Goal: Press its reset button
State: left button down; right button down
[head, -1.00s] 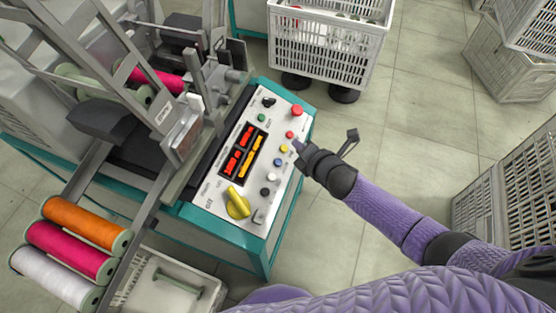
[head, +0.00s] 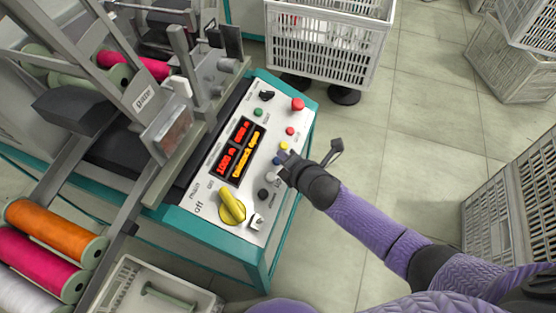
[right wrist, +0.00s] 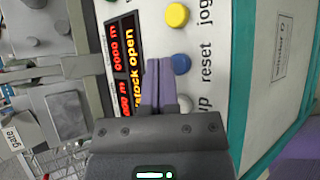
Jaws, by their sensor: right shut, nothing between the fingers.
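The control panel (head: 228,183) is a white sloped face with a teal edge. The blue button (head: 277,161) sits in its right-hand column of buttons; in the right wrist view the blue button (right wrist: 181,64) has the printed word "reset" beside it. My right gripper (head: 284,158) is shut and empty, its tips close by the blue button. In the right wrist view the purple fingers (right wrist: 160,68) lie just left of the blue button and partly overlap its edge. I cannot tell whether they touch the panel. The blue button shows no clear sign of being pressed. My left gripper is not in view.
A yellow button (right wrist: 177,15) marked "jog" and a white button (right wrist: 185,103) flank the blue one. A big red button (head: 298,104), a yellow knob (head: 232,206) and a lit display (head: 240,150) share the panel. Thread spools (head: 52,229) stand left; a white crate (head: 325,50) stands behind.

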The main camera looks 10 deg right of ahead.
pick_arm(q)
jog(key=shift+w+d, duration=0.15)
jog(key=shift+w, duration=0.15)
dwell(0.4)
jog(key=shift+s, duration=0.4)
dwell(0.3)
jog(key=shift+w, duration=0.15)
pick_arm(e)
jog(key=shift+w+a+f+b, duration=0.1)
jog(key=shift+a+f+b, duration=0.05)
jog(key=shift+f+b, duration=0.2)
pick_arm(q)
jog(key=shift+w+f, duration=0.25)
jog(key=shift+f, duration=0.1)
